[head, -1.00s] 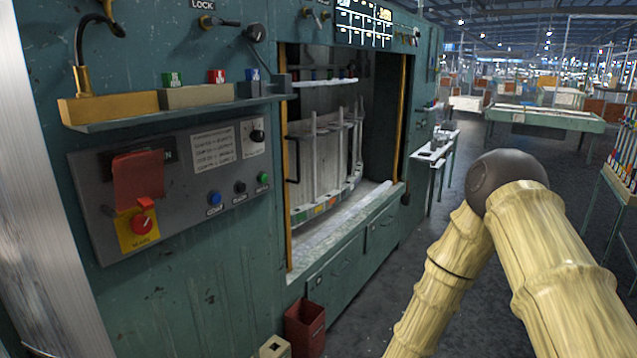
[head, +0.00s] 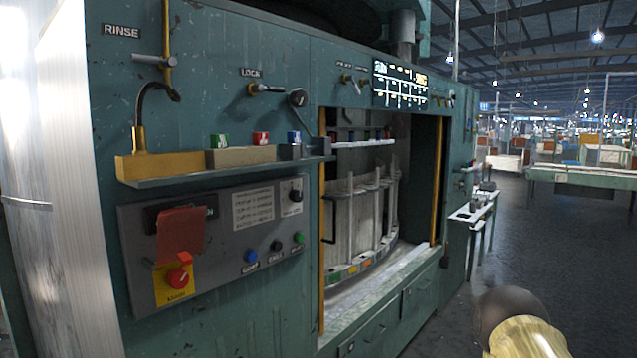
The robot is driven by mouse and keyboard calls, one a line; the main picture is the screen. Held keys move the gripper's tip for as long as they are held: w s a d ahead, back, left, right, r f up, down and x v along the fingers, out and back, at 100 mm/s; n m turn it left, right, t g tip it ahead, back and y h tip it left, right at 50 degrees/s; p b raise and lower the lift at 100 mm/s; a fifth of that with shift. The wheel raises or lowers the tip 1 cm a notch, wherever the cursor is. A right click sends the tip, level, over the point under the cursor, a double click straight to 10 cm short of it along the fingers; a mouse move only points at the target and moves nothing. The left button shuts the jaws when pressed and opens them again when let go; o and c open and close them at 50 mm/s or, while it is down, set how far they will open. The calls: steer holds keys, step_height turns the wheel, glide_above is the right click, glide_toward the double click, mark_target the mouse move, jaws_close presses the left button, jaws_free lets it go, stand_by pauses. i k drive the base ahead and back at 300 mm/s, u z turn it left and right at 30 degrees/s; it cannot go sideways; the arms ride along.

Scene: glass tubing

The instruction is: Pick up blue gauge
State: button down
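A small blue block (head: 294,137) with a pale mark, likely the blue gauge, sits on the ledge (head: 225,170) of the green machine. It is at the right end of a row, right of a green block (head: 219,141) and a red block (head: 261,138). It stands on or in a dark holder (head: 291,151). Part of my arm shows at the bottom right, well away from the blue block. My gripper is not in view.
Below the ledge is a grey control panel (head: 225,235) with a red knob (head: 178,279). A black-ended lever (head: 298,97) juts out just above the blue block. Right of it is an open bay with racks.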

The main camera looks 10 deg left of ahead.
mark_target(293, 137)
steer(key=u, duration=0.5)
steer(key=k, duration=0.6)
steer(key=u, duration=0.9)
steer(key=k, duration=0.7)
steer(key=u, duration=0.4)
steer(key=i, duration=1.1)
steer(key=z, duration=1.15)
steer(key=i, duration=0.65)
steer(key=z, duration=0.55)
